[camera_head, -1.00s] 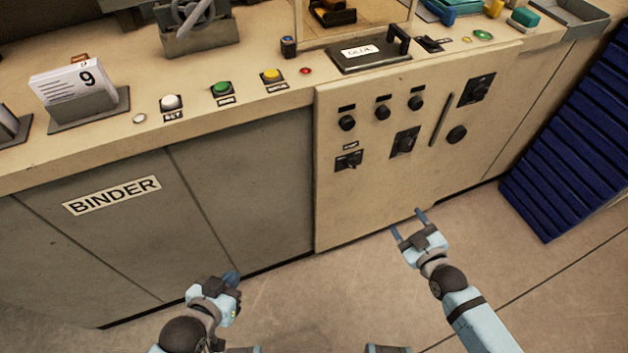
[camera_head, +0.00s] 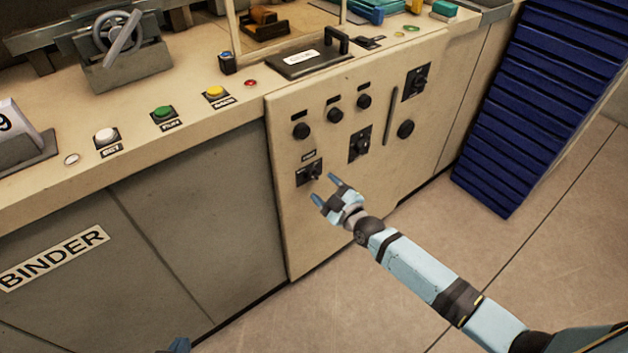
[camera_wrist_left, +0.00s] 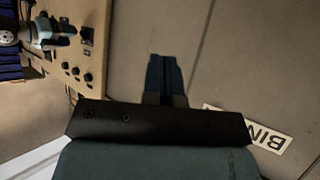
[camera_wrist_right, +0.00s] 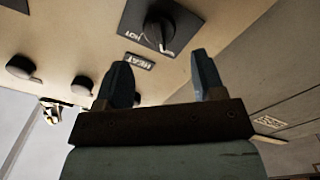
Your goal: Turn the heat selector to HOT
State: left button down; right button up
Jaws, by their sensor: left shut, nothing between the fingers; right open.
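The heat selector (camera_head: 310,173) is a black knob on a dark plate, low on the left of the cream panel, under a small label. In the right wrist view the selector (camera_wrist_right: 158,32) is close beyond the fingers, beside an upside-down HEAT label (camera_wrist_right: 140,61). A pale pointer mark shows on its lower right; small lettering, seemingly HOT, sits lower left. My right gripper (camera_head: 325,190) is open, empty, just in front and to the lower right of the selector. My left gripper (camera_wrist_left: 165,75) is shut and empty before the grey cabinet; only its tip shows at the head view's bottom edge.
Other black knobs (camera_head: 335,115), a second selector (camera_head: 360,143) and a vertical handle (camera_head: 391,115) share the panel. Coloured buttons (camera_head: 163,112) line the countertop above. A blue slatted stack (camera_head: 530,100) stands to the right. The floor (camera_head: 350,310) in front is clear.

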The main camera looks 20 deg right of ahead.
aim_at(313, 178)
jog(key=x, duration=0.5)
jog(key=shift+b, duration=0.35)
jog(key=c, duration=0.9)
